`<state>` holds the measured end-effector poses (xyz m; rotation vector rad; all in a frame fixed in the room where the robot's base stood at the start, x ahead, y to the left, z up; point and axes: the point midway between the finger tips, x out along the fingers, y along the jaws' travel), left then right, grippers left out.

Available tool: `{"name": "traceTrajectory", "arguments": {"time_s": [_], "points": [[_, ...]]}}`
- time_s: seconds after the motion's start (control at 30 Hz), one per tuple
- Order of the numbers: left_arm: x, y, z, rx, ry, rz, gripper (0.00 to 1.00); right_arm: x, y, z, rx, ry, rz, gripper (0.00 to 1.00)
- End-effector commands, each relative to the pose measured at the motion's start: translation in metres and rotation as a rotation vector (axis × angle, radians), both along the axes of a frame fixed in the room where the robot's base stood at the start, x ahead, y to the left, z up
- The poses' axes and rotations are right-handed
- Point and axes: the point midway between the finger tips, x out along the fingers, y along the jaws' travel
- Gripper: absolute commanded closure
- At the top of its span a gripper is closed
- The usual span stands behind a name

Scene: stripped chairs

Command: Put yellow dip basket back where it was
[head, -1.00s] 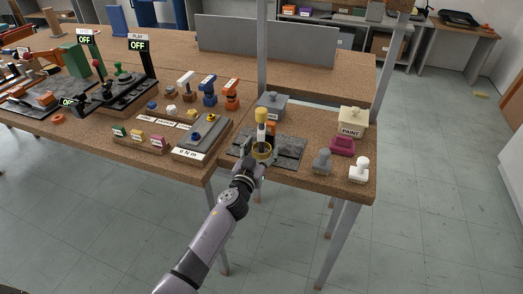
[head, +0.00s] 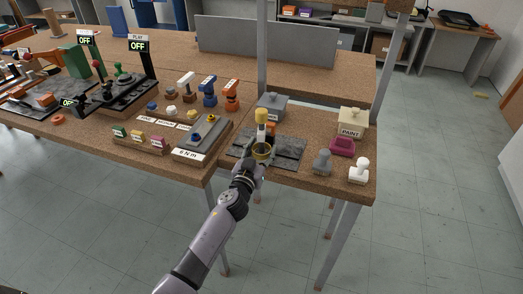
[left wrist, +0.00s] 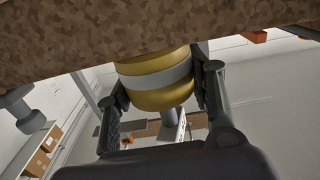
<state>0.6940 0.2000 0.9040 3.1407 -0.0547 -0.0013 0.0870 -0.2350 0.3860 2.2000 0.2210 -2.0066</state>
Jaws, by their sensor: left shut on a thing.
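The yellow dip basket (head: 262,154) appears as a round yellow cup with a dark inside, above the dark mat on the right-hand table. In the left wrist view it is a yellow body with a pale grey band (left wrist: 158,82). My left gripper (left wrist: 160,88) is shut on it, with one finger on each side; the gripper (head: 257,158) also shows in the head view. A yellow-topped white piece (head: 262,116) rises just behind the cup; I cannot tell whether it is joined to it. Whether the basket touches the mat is unclear. My right gripper is out of view.
The dark mat (head: 289,149) lies around the basket. A grey lidded box (head: 271,106) stands behind it. To the right are a cream PAINT box (head: 351,122), a magenta block (head: 342,146), a grey stamp (head: 322,162) and a white stamp (head: 359,171). A grey torque tray (head: 203,136) stands left.

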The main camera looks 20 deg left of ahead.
Motion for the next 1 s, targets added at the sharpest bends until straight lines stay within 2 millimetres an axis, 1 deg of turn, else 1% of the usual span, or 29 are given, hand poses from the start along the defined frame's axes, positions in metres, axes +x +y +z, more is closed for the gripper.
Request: {"name": "traceTrajectory", "arguments": {"time_s": [0.17,0.27,0.37,0.43,0.53,0.7,0.8,0.9,1.0], "points": [[0.001,0.0,0.016,0.001,-0.006,0.0,0.95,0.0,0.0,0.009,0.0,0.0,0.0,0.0],[0.001,0.0,0.031,0.003,-0.006,-0.001,0.95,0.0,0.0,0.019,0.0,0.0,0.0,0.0],[0.001,0.001,0.053,0.004,-0.008,-0.001,0.95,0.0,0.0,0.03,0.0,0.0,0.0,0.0],[0.001,0.0,0.073,0.005,-0.008,-0.003,0.95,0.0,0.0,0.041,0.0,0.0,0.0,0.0],[0.0,0.0,0.102,0.005,-0.008,-0.004,0.95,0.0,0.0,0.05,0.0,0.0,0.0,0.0],[0.0,0.0,0.147,0.002,-0.009,-0.002,0.95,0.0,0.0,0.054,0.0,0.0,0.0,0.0],[0.0,0.0,0.167,0.002,-0.008,-0.001,0.95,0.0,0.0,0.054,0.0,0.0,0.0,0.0],[0.0,0.0,0.183,0.001,-0.006,-0.002,0.95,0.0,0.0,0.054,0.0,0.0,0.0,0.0],[0.0,0.0,0.193,0.001,-0.005,-0.001,0.95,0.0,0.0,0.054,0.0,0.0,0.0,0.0]]}}
